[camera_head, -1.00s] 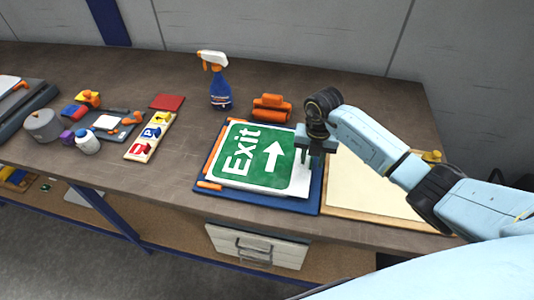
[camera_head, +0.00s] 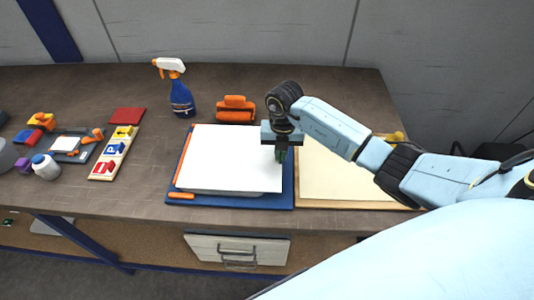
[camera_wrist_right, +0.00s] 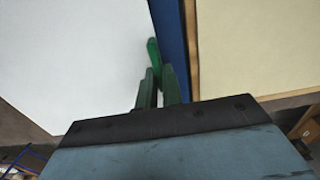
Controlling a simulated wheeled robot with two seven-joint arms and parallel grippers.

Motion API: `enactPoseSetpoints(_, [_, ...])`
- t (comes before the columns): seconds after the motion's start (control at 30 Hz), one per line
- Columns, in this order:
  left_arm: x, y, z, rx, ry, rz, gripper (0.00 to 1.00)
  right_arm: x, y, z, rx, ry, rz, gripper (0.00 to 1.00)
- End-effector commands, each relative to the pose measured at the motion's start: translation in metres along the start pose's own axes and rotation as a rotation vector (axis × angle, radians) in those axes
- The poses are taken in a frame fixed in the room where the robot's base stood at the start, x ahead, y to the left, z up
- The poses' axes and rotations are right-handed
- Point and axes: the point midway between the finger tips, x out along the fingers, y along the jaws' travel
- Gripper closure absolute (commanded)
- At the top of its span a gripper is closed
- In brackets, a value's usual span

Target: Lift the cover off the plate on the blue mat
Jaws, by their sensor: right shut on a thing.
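The blue mat (camera_head: 240,202) lies on the table with a white, blank rectangular plate (camera_head: 230,155) on it. The plate also fills the left of the right wrist view (camera_wrist_right: 70,60). My right gripper (camera_head: 281,155) is at the plate's right edge, pointing down. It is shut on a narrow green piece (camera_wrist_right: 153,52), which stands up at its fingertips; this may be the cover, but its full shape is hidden. The green face with "Exit" and an arrow is not visible now. My left gripper is not in view.
A cream board with a wooden frame (camera_head: 350,205) lies right of the mat. An orange roller (camera_head: 235,110) and a blue spray bottle (camera_head: 181,98) stand behind. A tray of coloured sign blocks (camera_head: 113,153) is at left. Bare table lies between it and the mat.

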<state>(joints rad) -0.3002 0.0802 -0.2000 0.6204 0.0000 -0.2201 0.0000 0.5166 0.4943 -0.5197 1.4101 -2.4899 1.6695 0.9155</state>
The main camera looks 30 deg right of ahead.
Motion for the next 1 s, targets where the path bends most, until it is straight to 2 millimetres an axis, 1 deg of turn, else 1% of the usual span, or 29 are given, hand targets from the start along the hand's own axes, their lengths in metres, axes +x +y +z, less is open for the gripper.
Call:
enactPoseSetpoints(0.2, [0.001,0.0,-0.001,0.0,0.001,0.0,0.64,-0.044,0.0,0.002,-0.003,-0.007,0.002,1.0])
enactPoseSetpoints(0.4, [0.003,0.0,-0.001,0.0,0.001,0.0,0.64,-0.079,0.0,0.001,0.0,-0.004,0.001,1.0])
enactPoseSetpoints(0.6, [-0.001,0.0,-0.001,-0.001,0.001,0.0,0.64,-0.097,0.0,0.001,0.0,-0.001,0.0,1.0])
enactPoseSetpoints(1.0, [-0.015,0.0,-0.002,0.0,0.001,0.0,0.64,-0.113,0.0,0.0,0.0,-0.001,0.0,1.0])
